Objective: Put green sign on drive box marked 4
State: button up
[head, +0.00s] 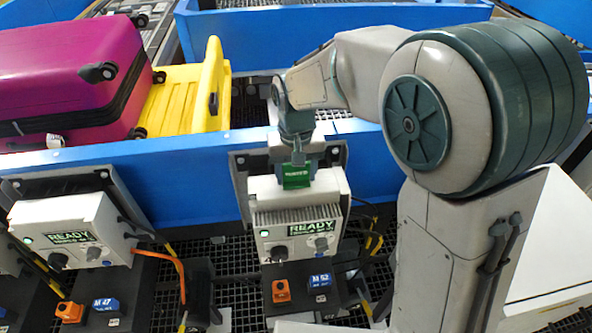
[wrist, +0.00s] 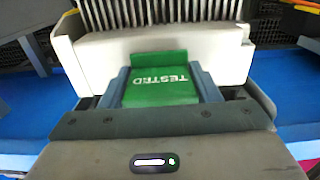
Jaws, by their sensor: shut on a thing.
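My gripper (head: 297,164) is shut on the green sign (head: 297,177), a small green piece with white lettering. In the wrist view the sign (wrist: 165,68) sits between the two blue-grey fingers, in front of the white drive box (wrist: 205,55). In the head view the sign is over the upper part of the middle drive box (head: 265,222), which has a green READY label. I cannot tell whether the sign touches the box. A second drive box (head: 90,215) with a READY label is at the left. The box numbers are too small to read surely.
A blue conveyor side rail (head: 180,190) runs behind the drive boxes. A magenta suitcase (head: 65,75) and yellow tray (head: 180,100) are behind it at the left. Orange cable (head: 165,258) hangs between the boxes. Small orange (head: 281,291) and blue (head: 320,282) blocks are below the middle box.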

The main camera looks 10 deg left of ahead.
jog(key=shift+f, duration=0.15)
jog(key=o, duration=1)
jog(key=shift+o, duration=0.2)
notch_tip(320, 180, up, 12)
jog(key=shift+r, duration=0.2)
jog(key=shift+d, duration=0.4)
jog(key=s+d+f+m+t, duration=0.1)
jog(key=s+d+f, duration=0.2)
jog(key=s+d, duration=0.4)
jog(key=s+d+f+m+t, duration=0.1)
jog(key=s+d+f+t, duration=0.1)
jog(key=s+d, duration=0.6)
jog(key=d+f, duration=0.1)
jog(key=d, duration=0.4)
jog(key=shift+f+m, duration=0.3)
jog(key=shift+m, duration=0.1)
